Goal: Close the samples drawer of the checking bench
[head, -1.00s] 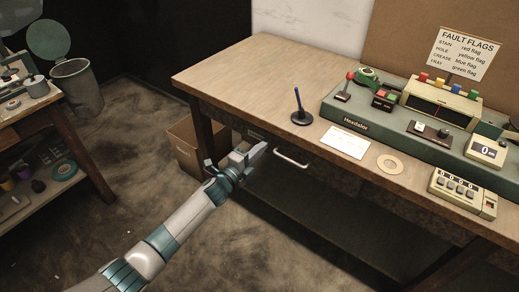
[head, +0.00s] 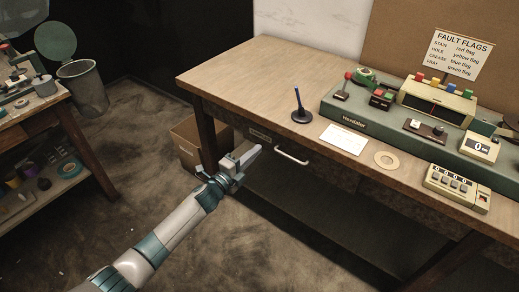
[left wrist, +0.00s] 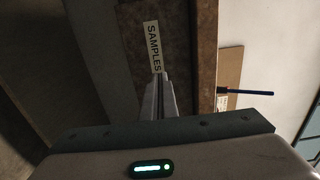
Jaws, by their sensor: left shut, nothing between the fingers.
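The samples drawer front (head: 270,141) is under the left part of the checking bench top (head: 250,80). It appears about flush with the bench; a small gap cannot be told. A pale bar handle (head: 291,157) sticks out from its front. A small label (head: 260,135) shows at its left and reads SAMPLES in the left wrist view (left wrist: 153,46). My left gripper (head: 257,150) is shut and empty, its tips just in front of the drawer front near the label and left of the handle. Whether they touch it cannot be told. My right gripper is out of view.
A cardboard box (head: 190,146) stands on the floor by the bench's left leg. A pen on a stand (head: 301,112), a white card (head: 343,139) and a tan ring (head: 386,160) lie near the front edge. Open floor lies left of the bench.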

